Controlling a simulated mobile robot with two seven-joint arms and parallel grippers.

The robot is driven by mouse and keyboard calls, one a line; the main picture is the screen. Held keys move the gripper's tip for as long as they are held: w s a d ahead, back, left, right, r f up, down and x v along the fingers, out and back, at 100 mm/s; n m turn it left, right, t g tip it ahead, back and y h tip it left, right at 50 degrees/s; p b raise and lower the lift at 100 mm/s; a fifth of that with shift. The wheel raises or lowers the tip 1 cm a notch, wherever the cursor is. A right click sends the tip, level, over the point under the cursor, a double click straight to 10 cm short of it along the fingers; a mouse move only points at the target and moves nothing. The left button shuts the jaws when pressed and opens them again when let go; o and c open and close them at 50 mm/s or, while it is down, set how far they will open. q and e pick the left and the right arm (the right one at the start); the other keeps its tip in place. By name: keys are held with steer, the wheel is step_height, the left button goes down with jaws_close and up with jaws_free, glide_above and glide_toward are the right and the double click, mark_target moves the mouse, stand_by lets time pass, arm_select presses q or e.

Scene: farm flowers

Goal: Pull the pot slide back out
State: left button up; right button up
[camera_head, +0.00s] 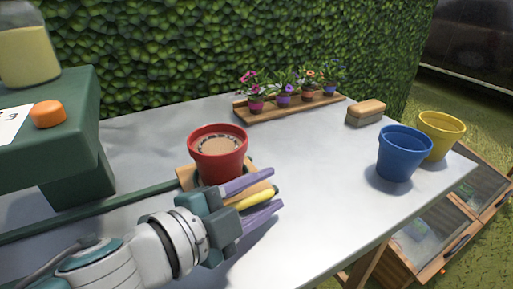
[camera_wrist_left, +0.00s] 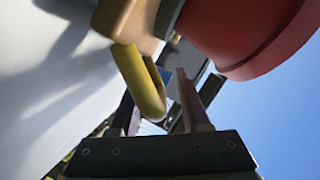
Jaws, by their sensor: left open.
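The pot slide is a wooden carriage (camera_head: 187,177) on a dark green rail (camera_head: 120,205). A red pot (camera_head: 217,165) filled with brown soil stands upright on it. A yellow handle (camera_head: 258,198) sticks out at the front of the slide; the handle also shows in the left wrist view (camera_wrist_left: 142,85). My left gripper (camera_head: 275,190) is open, with one purple finger on each side of the handle. I cannot tell whether a finger touches it. The gripper hides part of the slide's front. My right gripper is not in view.
A green machine (camera_head: 60,140) with an orange button (camera_head: 48,114) and a jar (camera_head: 28,55) stands at left. A blue pot (camera_head: 402,155) and a yellow pot (camera_head: 440,135) stand at right. A flower tray (camera_head: 290,110) and a tan block (camera_head: 366,112) are at the back. The table's middle is clear.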

arm_select(q)
steer(key=p+v, duration=0.2)
steer(key=v, duration=0.7)
steer(key=shift+a+r, duration=0.15)
steer(key=shift+s, duration=0.1)
